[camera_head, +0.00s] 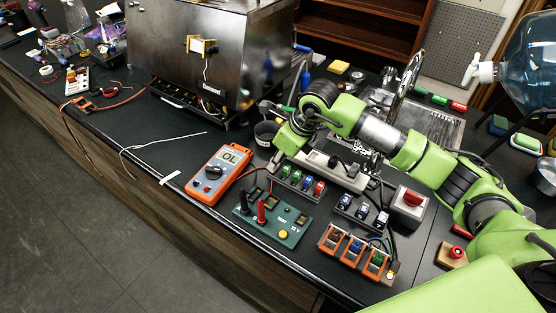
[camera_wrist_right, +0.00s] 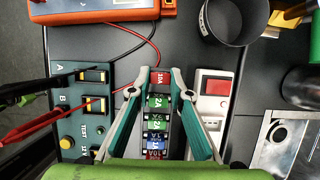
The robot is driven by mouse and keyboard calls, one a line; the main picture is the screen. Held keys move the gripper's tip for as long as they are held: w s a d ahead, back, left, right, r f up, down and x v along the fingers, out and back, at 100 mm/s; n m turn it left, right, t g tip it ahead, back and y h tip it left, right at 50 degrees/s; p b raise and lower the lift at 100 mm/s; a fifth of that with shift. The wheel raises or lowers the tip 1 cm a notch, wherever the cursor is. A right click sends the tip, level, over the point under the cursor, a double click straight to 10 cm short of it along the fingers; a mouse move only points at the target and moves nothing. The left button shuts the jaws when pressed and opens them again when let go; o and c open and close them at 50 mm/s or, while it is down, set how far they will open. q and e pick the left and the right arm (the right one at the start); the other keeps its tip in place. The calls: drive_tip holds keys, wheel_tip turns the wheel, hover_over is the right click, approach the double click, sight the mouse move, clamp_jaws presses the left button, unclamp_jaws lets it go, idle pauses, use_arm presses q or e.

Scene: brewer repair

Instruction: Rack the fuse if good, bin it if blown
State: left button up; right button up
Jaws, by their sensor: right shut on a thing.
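My right gripper (camera_wrist_right: 160,74) is over a row of colored fuses, its fingertips closed in around a red fuse (camera_wrist_right: 159,80) marked 10A. I cannot tell whether that fuse is seated or lifted. Green and blue fuses follow below it in the fuse row (camera_head: 303,180). In the head view my green wrist hides the fingertips. The orange multimeter (camera_head: 211,174) reads OL. The green test board (camera_head: 272,219) has red and black probes on it. A dark open cup (camera_head: 266,133) stands near my wrist. My left gripper is out of sight.
A block with blue parts (camera_head: 361,213), an orange-slotted rack (camera_head: 352,250) and a red-knob box (camera_head: 408,203) stand right of the board. A steel brewer (camera_head: 205,50) is behind. The counter left of the multimeter is mostly clear, with a loose pale wire.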

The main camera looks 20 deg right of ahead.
drive_tip(key=shift+f+b, duration=0.1)
drive_tip(key=shift+b, duration=0.25)
idle(0.6)
drive_tip(key=o, duration=0.9)
drive_tip(key=v, duration=1.2)
